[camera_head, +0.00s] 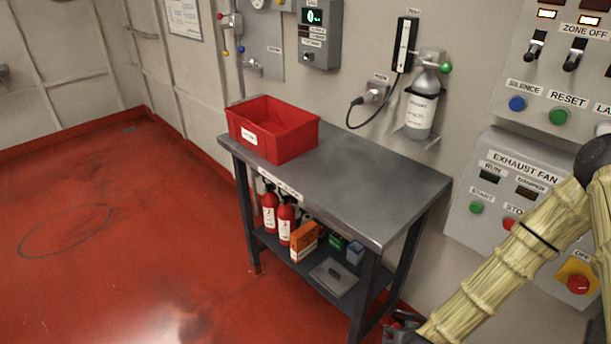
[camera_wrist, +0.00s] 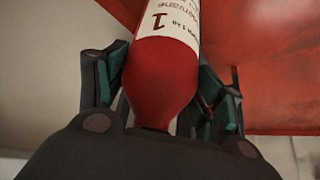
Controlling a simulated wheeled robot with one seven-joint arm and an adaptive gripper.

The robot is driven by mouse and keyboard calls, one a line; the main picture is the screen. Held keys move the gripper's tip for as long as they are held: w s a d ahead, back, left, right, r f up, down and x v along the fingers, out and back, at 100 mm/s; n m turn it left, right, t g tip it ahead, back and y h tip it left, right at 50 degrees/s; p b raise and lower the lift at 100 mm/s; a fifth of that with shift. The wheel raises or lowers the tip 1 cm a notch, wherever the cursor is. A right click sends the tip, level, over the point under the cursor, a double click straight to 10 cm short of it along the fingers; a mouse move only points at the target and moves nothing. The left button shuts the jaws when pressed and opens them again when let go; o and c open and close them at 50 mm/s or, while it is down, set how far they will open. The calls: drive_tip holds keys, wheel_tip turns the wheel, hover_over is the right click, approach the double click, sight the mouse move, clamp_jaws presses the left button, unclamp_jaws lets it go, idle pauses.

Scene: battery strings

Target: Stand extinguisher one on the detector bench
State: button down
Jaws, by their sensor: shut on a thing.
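My gripper (camera_wrist: 167,85) is shut on a red extinguisher (camera_wrist: 160,65) in the wrist view. Its white label shows a 1, and its far end runs out of the top of the picture. In the head view my gripper is low at the bottom edge, by the bench's near right leg, mostly cut off. The bench (camera_head: 365,190) has a bare grey metal top and a lower shelf. The label on its front edge is hard to read.
A red bin (camera_head: 285,148) stands on the bench's left end; the rest of the top is clear. The lower shelf holds two red extinguishers (camera_head: 286,224), an orange box (camera_head: 304,242) and a grey flat item (camera_head: 333,278). A wall cylinder (camera_head: 421,108) and exhaust fan panel (camera_head: 500,190) are behind.

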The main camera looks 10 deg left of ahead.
sight(409, 315)
drive_tip(key=r+p, duration=0.6)
drive_tip(key=r, duration=0.1)
drive_tip(key=r+p, duration=0.4)
drive_tip(key=shift+w+a, duration=0.2)
drive_tip(key=shift+a, duration=0.15)
drive_tip(key=shift+s+a+f, duration=0.1)
drive_tip(key=shift+a+f, duration=0.05)
drive_tip(key=shift+f, duration=0.35)
